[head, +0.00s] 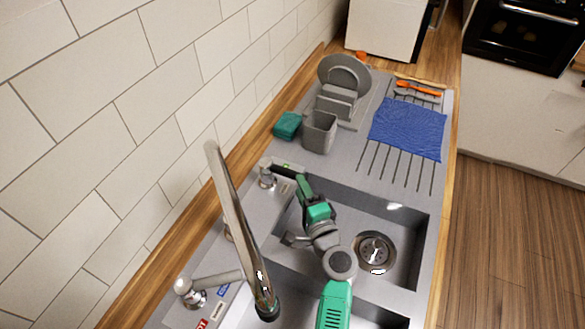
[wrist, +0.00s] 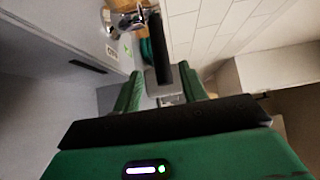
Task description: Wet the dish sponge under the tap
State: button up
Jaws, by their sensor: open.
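The dish sponge, a teal-green block (head: 287,125), sits on the counter by the wall, left of a grey holder (head: 320,132). A bit of teal that looks like it also shows in the wrist view (wrist: 145,48), partly hidden behind a dark bar. The tap (head: 239,230) has a tall chrome spout arching over the near part of the sink; no water is seen. My gripper (head: 302,184) is by the sink's far left corner, short of the sponge. In the wrist view its green fingers (wrist: 161,91) are apart, with nothing seen held between them.
The sink bowl (head: 408,255) with its round drain (head: 375,252) lies under my arm. Beyond are a plate rack (head: 344,80) and a blue cloth (head: 408,128) on the drainboard. A tiled wall (head: 130,110) bounds the left.

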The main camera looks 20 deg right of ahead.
aim_at(283, 171)
jog(key=w+b, duration=0.1)
jog(key=w, duration=0.6)
jog(key=shift+w+r+b, duration=0.1)
jog(key=shift+b, duration=0.2)
grip_shut()
jog(key=shift+a, duration=0.15)
